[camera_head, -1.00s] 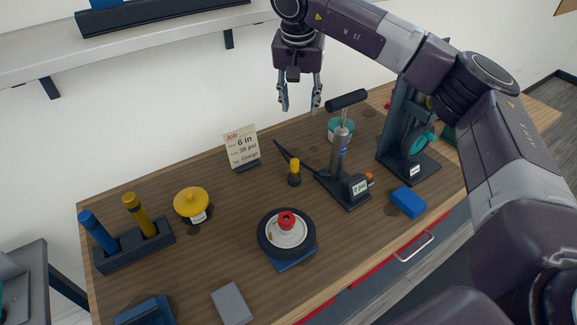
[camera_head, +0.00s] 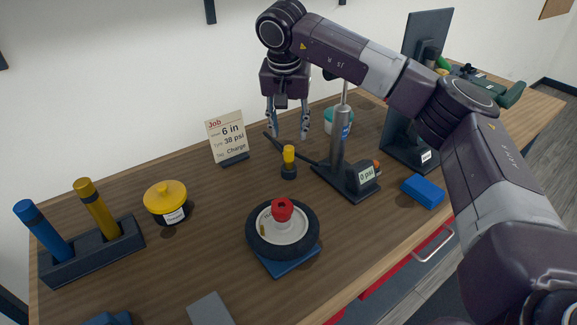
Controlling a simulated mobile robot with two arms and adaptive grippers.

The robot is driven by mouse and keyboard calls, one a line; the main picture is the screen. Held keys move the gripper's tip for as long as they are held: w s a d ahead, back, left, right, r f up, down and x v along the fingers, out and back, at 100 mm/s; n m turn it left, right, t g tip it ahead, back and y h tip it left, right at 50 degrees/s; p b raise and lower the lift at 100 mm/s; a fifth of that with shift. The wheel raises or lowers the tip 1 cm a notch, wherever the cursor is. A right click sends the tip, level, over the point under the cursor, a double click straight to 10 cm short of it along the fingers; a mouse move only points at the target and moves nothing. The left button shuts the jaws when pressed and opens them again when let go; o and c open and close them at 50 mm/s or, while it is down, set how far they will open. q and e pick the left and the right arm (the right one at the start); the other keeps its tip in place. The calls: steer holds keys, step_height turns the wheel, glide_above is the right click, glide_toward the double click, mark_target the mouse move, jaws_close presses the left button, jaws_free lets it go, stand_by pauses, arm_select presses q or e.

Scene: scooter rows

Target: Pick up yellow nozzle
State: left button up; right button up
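The yellow nozzle (camera_head: 289,155) stands upright in a small dark base (camera_head: 289,172) in the middle of the wooden table, left of the pump. My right gripper (camera_head: 288,136) points down behind and above the nozzle in the picture. Its two fingers are apart with nothing between them, and they look clear of the nozzle. My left gripper is not in view.
A grey pump (camera_head: 341,140) with a 0 psi display stands close right of the nozzle, its dark hose running beside it. A job card (camera_head: 227,137) stands at the left. A wheel (camera_head: 283,230) lies in front. A yellow-lidded jar (camera_head: 166,201) and blue block (camera_head: 423,190) flank them.

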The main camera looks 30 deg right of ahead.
mark_target(289, 147)
steer(key=x, duration=0.2)
steer(key=p+x, duration=0.1)
steer(key=x, duration=0.4)
steer(key=shift+s+a+f+p, duration=0.2)
steer(key=shift+f+p, duration=0.15)
steer(key=shift+f, duration=0.15)
steer(key=shift+c, duration=0.4)
jaws_close()
